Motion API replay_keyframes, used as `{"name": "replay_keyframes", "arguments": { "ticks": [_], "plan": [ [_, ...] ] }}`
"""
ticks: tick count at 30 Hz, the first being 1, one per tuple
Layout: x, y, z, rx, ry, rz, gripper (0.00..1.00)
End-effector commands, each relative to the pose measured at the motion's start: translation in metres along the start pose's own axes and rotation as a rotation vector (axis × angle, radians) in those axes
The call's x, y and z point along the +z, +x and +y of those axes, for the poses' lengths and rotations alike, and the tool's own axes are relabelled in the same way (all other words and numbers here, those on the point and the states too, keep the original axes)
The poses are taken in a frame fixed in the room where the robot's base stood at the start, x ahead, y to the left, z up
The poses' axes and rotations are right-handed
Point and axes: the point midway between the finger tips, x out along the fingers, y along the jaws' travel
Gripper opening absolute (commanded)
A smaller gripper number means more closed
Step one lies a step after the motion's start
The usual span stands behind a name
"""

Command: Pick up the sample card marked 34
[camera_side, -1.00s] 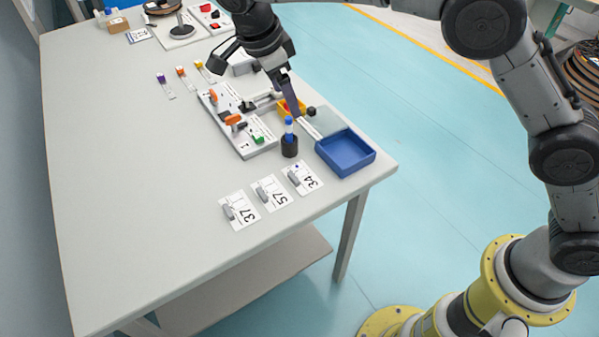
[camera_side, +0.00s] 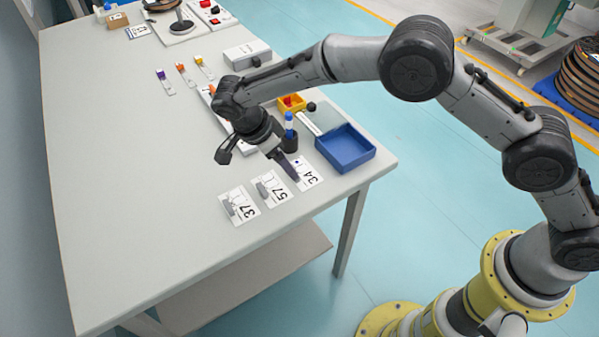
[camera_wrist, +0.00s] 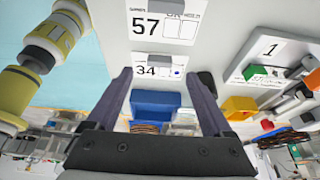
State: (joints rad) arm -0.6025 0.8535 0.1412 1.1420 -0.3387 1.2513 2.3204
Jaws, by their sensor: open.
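The sample card marked 34 (camera_side: 309,177) lies on the table at the right end of a row of cards, near the blue tray. In the wrist view the card marked 34 (camera_wrist: 158,66) shows flat, beyond and between my open fingers. My gripper (camera_side: 296,179) is over the left part of this card in the side view and hides part of it. In the wrist view my gripper (camera_wrist: 163,82) is open with nothing between its fingers. The side view does not show clearly how high the fingertips are above the card.
The cards marked 57 (camera_side: 271,189) and 37 (camera_side: 239,207) lie to the left, each with a grey piece. A blue tray (camera_side: 345,149) and a dark holder with a blue-capped marker (camera_side: 289,139) stand close behind. The table's front left area is clear.

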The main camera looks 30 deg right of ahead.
Motion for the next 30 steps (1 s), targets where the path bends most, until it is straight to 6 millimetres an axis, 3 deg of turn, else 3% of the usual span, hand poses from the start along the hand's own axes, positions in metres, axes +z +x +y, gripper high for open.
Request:
{"name": "replay_keyframes", "arguments": {
  "ticks": [10,20,30],
  "plan": [
    [0.003,0.045,0.001,0.003,0.000,0.002,0.85],
    [0.004,0.051,0.000,0.002,0.000,0.001,0.85],
    [0.004,0.051,0.000,0.002,0.000,0.001,0.24]
  ]
}}
